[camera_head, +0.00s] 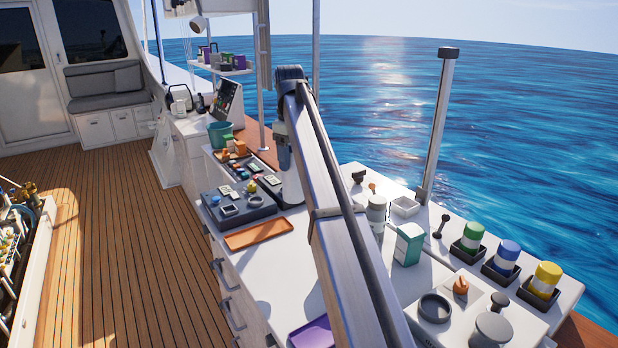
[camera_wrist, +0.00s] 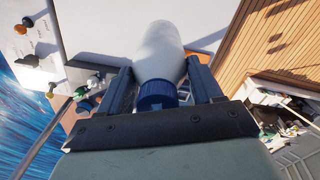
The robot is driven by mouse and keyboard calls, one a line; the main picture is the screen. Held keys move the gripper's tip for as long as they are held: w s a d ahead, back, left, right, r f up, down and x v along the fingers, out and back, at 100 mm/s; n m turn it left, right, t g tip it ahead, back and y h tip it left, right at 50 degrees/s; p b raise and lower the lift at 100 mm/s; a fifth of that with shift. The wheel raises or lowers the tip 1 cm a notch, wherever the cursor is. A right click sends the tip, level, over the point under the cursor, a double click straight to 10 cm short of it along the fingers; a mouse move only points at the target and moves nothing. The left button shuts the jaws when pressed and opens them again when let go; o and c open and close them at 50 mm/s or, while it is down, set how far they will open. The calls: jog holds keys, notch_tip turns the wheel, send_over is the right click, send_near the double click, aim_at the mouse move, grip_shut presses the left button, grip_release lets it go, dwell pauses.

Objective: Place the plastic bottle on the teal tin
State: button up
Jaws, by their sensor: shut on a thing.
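The plastic bottle (camera_wrist: 158,50) is white with a blue cap (camera_wrist: 155,95). It lies between the two dark fingers of my gripper (camera_wrist: 163,82), which is shut on it. In the head view my gripper hangs from the arm's far end, partly behind the arm, and a white shape below it looks like the bottle (camera_head: 291,188). A round teal container (camera_head: 219,134), which looks like the teal tin, stands farther back on the counter, left of my gripper and apart from it. What lies directly under the bottle is hard to tell.
An orange tray (camera_head: 258,234) lies on the counter's near side, with a dark equipment panel (camera_head: 238,208) behind it. A teal-and-white carton (camera_head: 408,244) and several coloured jars (camera_head: 506,258) stand to the right. My arm hides the counter's middle.

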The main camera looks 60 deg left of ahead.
jog(key=shift+w+r, duration=0.1)
jog(key=shift+r, duration=0.25)
jog(key=w+d+r+m, duration=0.2)
jog(key=w+d, duration=0.8)
jog(key=w, duration=0.2)
jog(key=w+d+r+m, duration=0.2)
jog(key=w+d, duration=0.8)
jog(key=w, duration=0.3)
jog(key=s+d+f+n, duration=0.1)
jog(key=d+f, duration=0.3)
jog(key=f, duration=0.6)
jog(key=shift+f, duration=0.15)
jog(key=shift+s+f, duration=0.1)
jog(key=o, duration=1.3)
